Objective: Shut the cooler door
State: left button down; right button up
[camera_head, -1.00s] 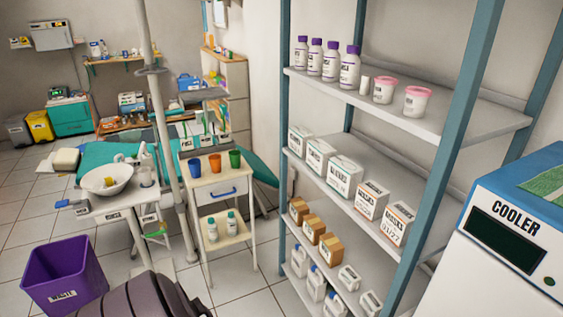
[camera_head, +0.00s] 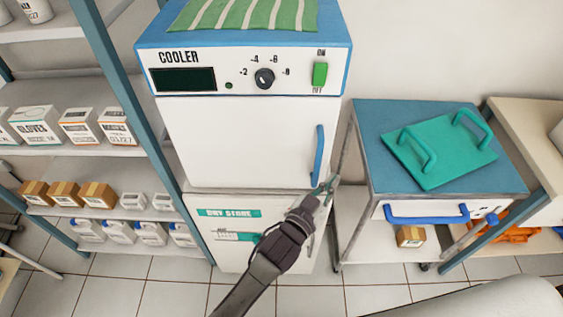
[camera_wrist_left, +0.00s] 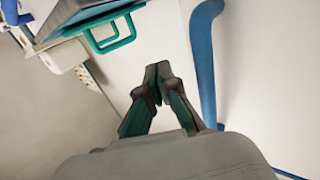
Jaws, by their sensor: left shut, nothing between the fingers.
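The white cooler door (camera_head: 235,140) is below the blue-topped cooler's control panel in the head view. It looks flush with the cooler front; I cannot tell whether a small gap remains. Its blue vertical handle (camera_head: 319,155) is near the right edge. My left gripper (camera_head: 330,185) is just below and right of the handle's lower end. In the left wrist view my gripper (camera_wrist_left: 158,72) has its fingertips together and empty, beside the blue handle (camera_wrist_left: 205,65), apart from it in the picture. Contact with the door cannot be told. My right gripper is not in view.
A drawer unit labelled dry store (camera_head: 228,213) stands under the cooler. A blue-topped cart (camera_head: 375,140) with a teal tray (camera_head: 440,155) is to the right. A metal shelf rack (camera_head: 125,105) with boxes and bottles is to the left. Tiled floor (camera_head: 150,295) shows in front.

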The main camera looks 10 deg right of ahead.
pick_arm(q)
jog(key=s+a+b, duration=0.1)
jog(key=s+a, duration=0.1)
jog(key=s, duration=0.9)
jog(key=s+a+f+n+g+y, duration=0.1)
jog(key=a+f+y, duration=0.2)
jog(key=a+f, duration=0.55)
jog(key=s+a+f+n+g+y, duration=0.1)
jog(key=a+f+g+y, duration=0.15)
jog(key=f, duration=1.05)
jog(key=s+a+f+n+g+y, duration=0.1)
jog(key=a+f+y, duration=0.1)
jog(key=a+f, duration=0.6)
jog(key=s+a+f+n+g+y, duration=0.2)
jog(key=s+a+f+g, duration=0.1)
jog(key=s+a+f, duration=0.7)
jog(key=s+a+f+n+g+y, duration=0.2)
jog(key=s+a+f, duration=0.8)
jog(key=s, duration=0.5)
jog(key=shift+s+a+g+y, duration=0.4)
jog(key=shift+a+g+y, duration=0.45)
jog(key=shift+a, duration=0.3)
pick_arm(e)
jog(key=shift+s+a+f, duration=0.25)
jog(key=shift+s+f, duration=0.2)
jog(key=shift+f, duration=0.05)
pick_arm(q)
jog(key=shift+f, duration=0.1)
